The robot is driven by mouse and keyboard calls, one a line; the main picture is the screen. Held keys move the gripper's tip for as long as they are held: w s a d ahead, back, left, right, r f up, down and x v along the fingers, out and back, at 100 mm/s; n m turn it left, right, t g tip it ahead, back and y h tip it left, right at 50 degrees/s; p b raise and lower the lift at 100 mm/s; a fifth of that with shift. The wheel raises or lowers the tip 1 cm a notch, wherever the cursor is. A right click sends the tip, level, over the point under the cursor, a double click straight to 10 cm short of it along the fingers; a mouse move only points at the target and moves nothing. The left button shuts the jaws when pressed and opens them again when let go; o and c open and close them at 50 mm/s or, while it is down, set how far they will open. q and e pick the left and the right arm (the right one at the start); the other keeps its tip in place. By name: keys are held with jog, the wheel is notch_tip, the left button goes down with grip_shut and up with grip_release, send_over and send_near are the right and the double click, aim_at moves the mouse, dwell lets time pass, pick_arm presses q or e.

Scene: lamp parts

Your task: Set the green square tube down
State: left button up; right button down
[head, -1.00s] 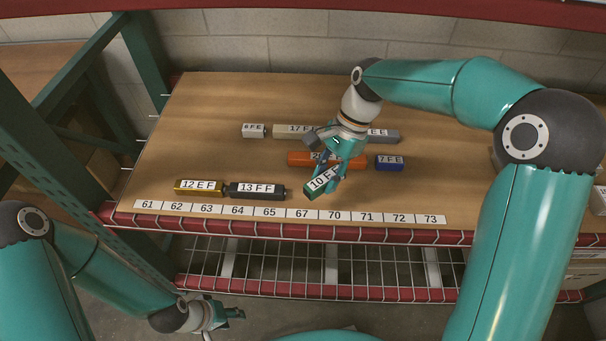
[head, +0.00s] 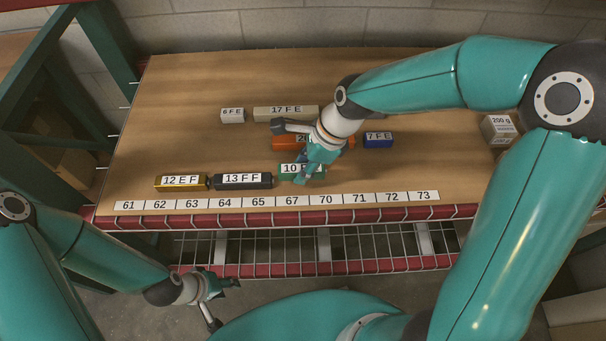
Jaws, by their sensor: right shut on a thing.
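The green square tube (head: 287,170), with a white label starting "10 F", is level at the right end of the front row, just right of the black tube marked 13 F F (head: 243,181). My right gripper (head: 308,174) is shut on it from above and hides its right part. The tube is at or very close to the board; I cannot tell whether it touches. My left gripper (head: 222,300) is open and empty, low in front of the shelf.
A gold tube marked 12 E F (head: 180,182) lies left of the black one. Behind are an orange tube (head: 290,143), a blue one (head: 378,140), a beige one (head: 285,113) and a small grey one (head: 232,115). A number strip (head: 275,201) runs along the front edge.

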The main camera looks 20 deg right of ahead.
notch_tip(320, 180, down, 3)
jog(key=shift+f, duration=0.15)
jog(key=c, duration=0.9)
grip_release()
jog(key=shift+o, duration=0.2)
jog(key=p+v, duration=0.1)
jog(key=v, duration=1.1)
jog(key=shift+s+p, duration=0.1)
jog(key=shift+p, duration=0.2)
